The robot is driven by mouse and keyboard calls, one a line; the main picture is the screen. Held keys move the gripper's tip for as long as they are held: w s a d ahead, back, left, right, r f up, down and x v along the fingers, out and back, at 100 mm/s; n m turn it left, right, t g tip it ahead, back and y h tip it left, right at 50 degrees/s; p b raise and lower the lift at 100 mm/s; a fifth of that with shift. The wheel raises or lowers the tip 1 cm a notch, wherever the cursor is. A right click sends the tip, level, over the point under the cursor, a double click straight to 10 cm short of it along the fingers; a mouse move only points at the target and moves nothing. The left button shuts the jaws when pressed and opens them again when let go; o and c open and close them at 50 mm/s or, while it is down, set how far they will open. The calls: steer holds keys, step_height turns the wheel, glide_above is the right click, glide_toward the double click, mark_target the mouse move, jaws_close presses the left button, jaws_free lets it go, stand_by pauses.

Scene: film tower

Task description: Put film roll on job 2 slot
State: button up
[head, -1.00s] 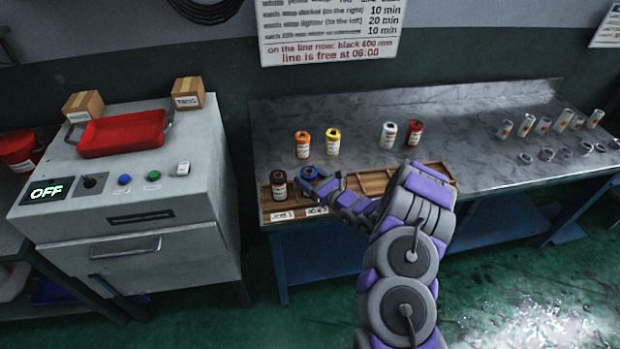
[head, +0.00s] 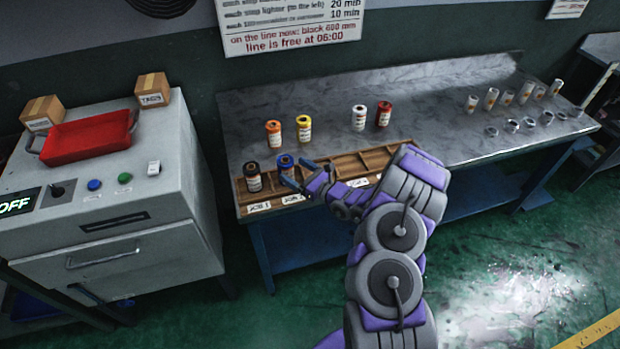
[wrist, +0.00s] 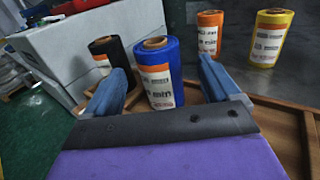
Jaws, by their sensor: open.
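A blue film roll (head: 285,163) stands upright in the second compartment from the left of the wooden slot tray (head: 340,165), behind the JOB 2 label (head: 293,199). A black film roll (head: 253,176) stands in the leftmost compartment, behind the JOB 1 label (head: 259,207). My gripper (head: 297,176) is open at the right of the blue roll. In the wrist view the blue roll (wrist: 158,72) shows upright between and beyond the two fingertips (wrist: 160,85), not clamped. The black roll (wrist: 108,58) stands left of it.
Orange (head: 273,133), yellow (head: 304,128), white (head: 359,117) and red (head: 383,113) rolls stand on the bench (head: 430,110) behind the tray. Several pale tubes and rings are at the right. A grey machine (head: 110,200) with a red tray (head: 87,137) stands left.

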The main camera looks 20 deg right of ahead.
steer(key=v, duration=0.3)
steer(key=p+v, duration=0.1)
steer(key=v, duration=0.2)
steer(key=shift+d+r, duration=0.1)
steer(key=shift+d, duration=0.35)
steer(key=shift+s, duration=0.35)
steer(key=shift+s+a+r, duration=0.15)
steer(key=shift+a, duration=0.15)
steer(key=s+a+r+n+g+y, duration=0.45)
steer(key=a+r+n+g, duration=0.2)
steer(key=a+r, duration=0.25)
steer(key=s+a+r+n+g+y, duration=0.3)
steer(key=s+a+r+n+g, duration=0.25)
steer(key=a+r+n, duration=0.35)
steer(key=s+a+r+n+g+h, duration=0.2)
steer(key=s+a+r+n+g, duration=0.25)
steer(key=s, duration=0.55)
steer(key=s+d+n+g+h, duration=0.25)
steer(key=s+n+h, duration=0.4)
steer(key=s, duration=0.75)
steer(key=s+d+n+t+h, duration=0.1)
steer(key=s+d+h, duration=0.3)
steer(key=d, duration=0.3)
steer(key=s+d+r+n+t+h, duration=0.1)
steer(key=s+d+h, duration=0.4)
steer(key=d, duration=0.2)
steer(key=shift+n, duration=0.35)
